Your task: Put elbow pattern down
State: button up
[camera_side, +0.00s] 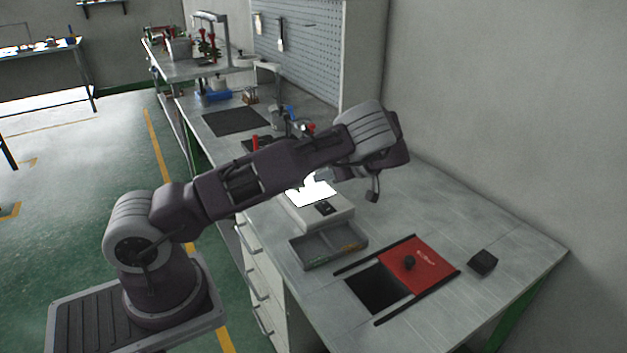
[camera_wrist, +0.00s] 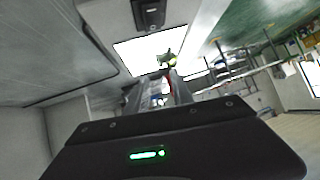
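In the wrist view, a small green-yellow piece (camera_wrist: 167,58), which looks like the elbow pattern, shows against a bright lit panel. It is just beyond the end of my gripper (camera_wrist: 165,76). The fingertips are small and crowded by background there, so I cannot tell whether they touch or hold it. In the side view, my arm reaches over the bench, and its wrist hides most of the gripper and the piece. The lit panel is the glowing top of a light box (camera_side: 335,217), partly behind my arm; its dark control block (camera_wrist: 150,14) shows in the wrist view.
A red plate (camera_side: 425,262) with a black knob lies beside a dark square opening (camera_side: 378,289) between black rails. A small black block (camera_side: 482,262) stands to the right. A dark mat (camera_side: 236,121) lies farther back.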

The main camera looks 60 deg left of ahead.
jog(key=s+d+r+m+t+h, duration=0.2)
jog(key=s+d+r+m+h, duration=0.25)
jog(key=d+r, duration=0.4)
jog(key=s+d+r+m+t+h, duration=0.2)
jog(key=s+d+r+m+h, duration=0.15)
jog(key=s+d+r, duration=0.4)
jog(key=s+d+r+m+t+h, duration=0.1)
jog(key=s+d+r+m+t, duration=0.1)
jog(key=s+d+m, duration=0.3)
jog(key=s+d+r+m+t+h, duration=0.1)
jog(key=s+d+r+m, duration=0.3)
jog(key=s, duration=0.9)
jog(key=d+m+t, duration=0.1)
jog(key=d+m, duration=0.1)
jog(key=shift+d+r+t+h, duration=0.15)
jog(key=shift+d+t+h, duration=0.15)
jog(key=shift+d, duration=0.1)
